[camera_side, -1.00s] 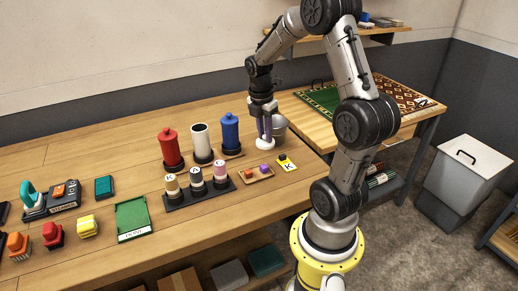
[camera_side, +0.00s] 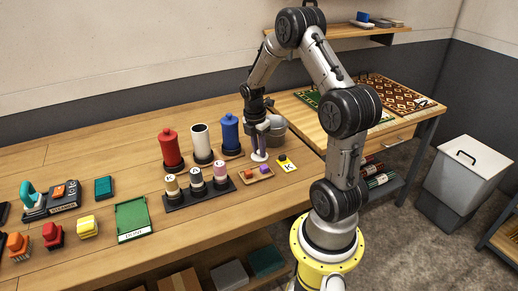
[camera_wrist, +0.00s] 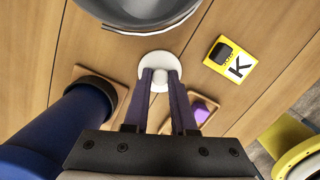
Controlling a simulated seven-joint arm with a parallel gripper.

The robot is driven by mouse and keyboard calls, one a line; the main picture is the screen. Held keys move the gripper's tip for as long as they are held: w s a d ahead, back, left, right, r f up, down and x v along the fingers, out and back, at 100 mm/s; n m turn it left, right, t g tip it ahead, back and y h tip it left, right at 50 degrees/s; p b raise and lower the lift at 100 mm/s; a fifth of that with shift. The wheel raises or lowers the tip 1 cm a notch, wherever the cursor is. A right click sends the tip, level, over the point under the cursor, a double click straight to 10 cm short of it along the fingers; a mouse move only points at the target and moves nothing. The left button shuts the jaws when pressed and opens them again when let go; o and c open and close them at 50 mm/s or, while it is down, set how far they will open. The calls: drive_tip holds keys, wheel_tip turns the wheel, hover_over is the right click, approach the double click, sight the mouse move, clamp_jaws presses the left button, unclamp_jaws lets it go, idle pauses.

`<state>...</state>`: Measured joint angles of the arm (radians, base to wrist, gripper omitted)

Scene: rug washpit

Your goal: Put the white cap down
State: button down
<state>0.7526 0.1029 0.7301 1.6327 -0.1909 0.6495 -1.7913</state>
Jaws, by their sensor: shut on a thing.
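The white cap (camera_side: 259,156) is a flat round disc with a small knob, also seen in the wrist view (camera_wrist: 172,43). My gripper (camera_side: 262,147), with purple fingers (camera_wrist: 160,78), is shut on its knob. The cap is low over the bench, between the blue canister and the yellow K card; whether it touches the wood I cannot tell. The white canister (camera_side: 201,143) stands without a lid, its dark mouth open, between the red canister (camera_side: 169,148) and the blue canister (camera_side: 230,134).
A grey metal bowl (camera_side: 277,134) is close behind the cap. A small wooden tray (camera_side: 246,179) with orange and purple pieces lies in front, the yellow K card (camera_side: 287,165) to the right. Several spools stand on a dark rack (camera_side: 172,201). Bare bench lies around the cap.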

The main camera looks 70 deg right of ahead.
sight(256, 157)
drive_tip(key=shift+f, duration=0.1)
drive_tip(key=c, duration=0.7)
unclamp_jaws()
drive_tip(key=shift+c, duration=0.2)
wheel_tip(256, 157, up, 11)
drive_tip(key=a, duration=0.1)
drive_tip(key=w+a+r+m+t, duration=0.1)
drive_tip(key=a+r+m, duration=0.2)
drive_tip(key=a+r, duration=0.4)
drive_tip(key=s+a+r+m+t, duration=0.1)
drive_tip(key=s+a+m, duration=0.2)
drive_tip(key=a, duration=0.3)
drive_tip(key=s+a+r+m+t, duration=0.1)
drive_tip(key=s+a+m+t, duration=0.1)
drive_tip(key=s+a+m, duration=0.2)
drive_tip(key=s+a+r+m+t+y, duration=0.1)
drive_tip(key=s+a+m+t, duration=0.1)
drive_tip(key=a, duration=0.8)
drive_tip(key=shift+s+a+r+m, duration=0.15)
drive_tip(key=shift+s+r+m, duration=0.05)
drive_tip(key=shift+s+m, duration=0.75)
drive_tip(key=shift+s, duration=0.1)
